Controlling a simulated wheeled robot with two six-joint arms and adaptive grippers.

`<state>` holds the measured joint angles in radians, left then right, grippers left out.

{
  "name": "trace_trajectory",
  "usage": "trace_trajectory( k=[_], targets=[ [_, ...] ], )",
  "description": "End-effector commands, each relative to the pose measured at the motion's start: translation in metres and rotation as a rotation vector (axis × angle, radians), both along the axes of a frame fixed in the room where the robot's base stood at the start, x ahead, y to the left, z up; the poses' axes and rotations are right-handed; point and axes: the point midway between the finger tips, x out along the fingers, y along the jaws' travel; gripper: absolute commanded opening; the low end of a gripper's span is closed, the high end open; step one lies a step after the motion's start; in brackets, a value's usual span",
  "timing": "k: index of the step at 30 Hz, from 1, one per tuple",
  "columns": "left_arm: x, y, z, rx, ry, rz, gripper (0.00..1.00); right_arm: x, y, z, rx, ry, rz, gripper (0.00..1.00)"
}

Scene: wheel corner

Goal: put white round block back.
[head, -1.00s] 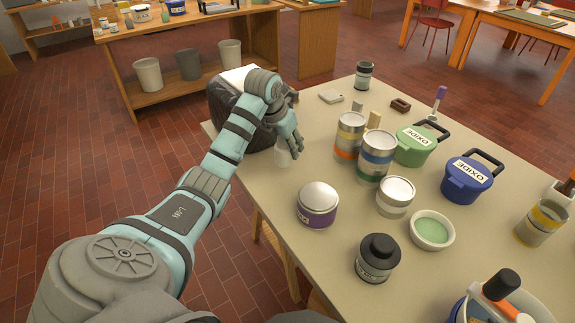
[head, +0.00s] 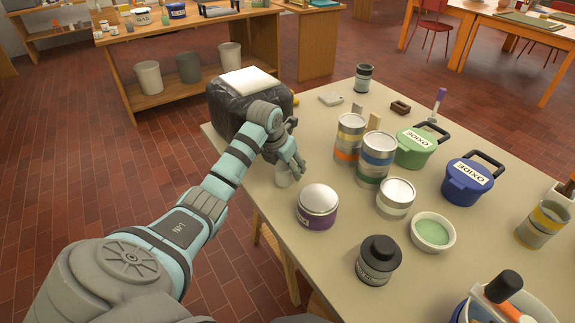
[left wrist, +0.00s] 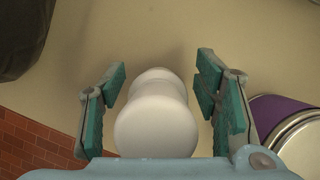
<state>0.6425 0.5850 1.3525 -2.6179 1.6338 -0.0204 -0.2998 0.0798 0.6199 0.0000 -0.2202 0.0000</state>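The white round block (left wrist: 155,120) is a smooth, waisted piece that stands between the fingers in the left wrist view. In the head view it is a small pale shape (head: 283,179) on the near left edge of the table, partly covered by my gripper. My left gripper (head: 292,168) is over it, pointing down. In the left wrist view its two teal-padded fingers (left wrist: 160,85) stand apart on either side of the block, with narrow gaps showing. My right gripper is not in view.
A purple tin with a silver lid (head: 318,205) stands close to the right of the block. A black-wrapped bulk with a white top (head: 247,100) stands behind my gripper. Several cans (head: 376,160) and lidded tubs (head: 415,147) fill the middle of the table (head: 345,265).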

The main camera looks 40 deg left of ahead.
Motion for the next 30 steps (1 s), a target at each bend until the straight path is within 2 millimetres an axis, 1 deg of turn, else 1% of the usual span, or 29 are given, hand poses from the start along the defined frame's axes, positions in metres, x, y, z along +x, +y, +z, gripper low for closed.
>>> trace_trajectory(
  k=[8, 11, 12, 14, 17, 24, 27, 30],
  targets=[
    [0.000, 0.000, 0.000, 0.000, 0.000, 0.000, 0.60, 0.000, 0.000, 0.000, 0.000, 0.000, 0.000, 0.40],
    [0.000, 0.000, 0.001, 0.001, 0.000, 0.000, 0.60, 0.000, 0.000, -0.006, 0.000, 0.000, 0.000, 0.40],
    [-0.001, 0.001, 0.005, 0.001, -0.001, -0.001, 0.60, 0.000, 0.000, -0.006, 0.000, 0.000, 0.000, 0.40],
    [-0.004, 0.001, 0.015, 0.003, -0.001, 0.000, 0.60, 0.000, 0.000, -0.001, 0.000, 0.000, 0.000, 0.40],
    [-0.014, 0.000, 0.036, 0.005, -0.002, 0.000, 0.60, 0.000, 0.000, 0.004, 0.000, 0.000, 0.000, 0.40],
    [-0.043, -0.004, 0.101, 0.005, -0.002, -0.001, 0.60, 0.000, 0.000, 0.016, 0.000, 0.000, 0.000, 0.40],
    [-0.051, -0.005, 0.121, 0.003, -0.002, 0.000, 0.60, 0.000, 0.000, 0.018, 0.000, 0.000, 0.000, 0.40],
    [-0.057, -0.006, 0.132, 0.001, 0.000, -0.001, 0.60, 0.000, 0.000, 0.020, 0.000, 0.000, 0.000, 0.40]
  ],
)
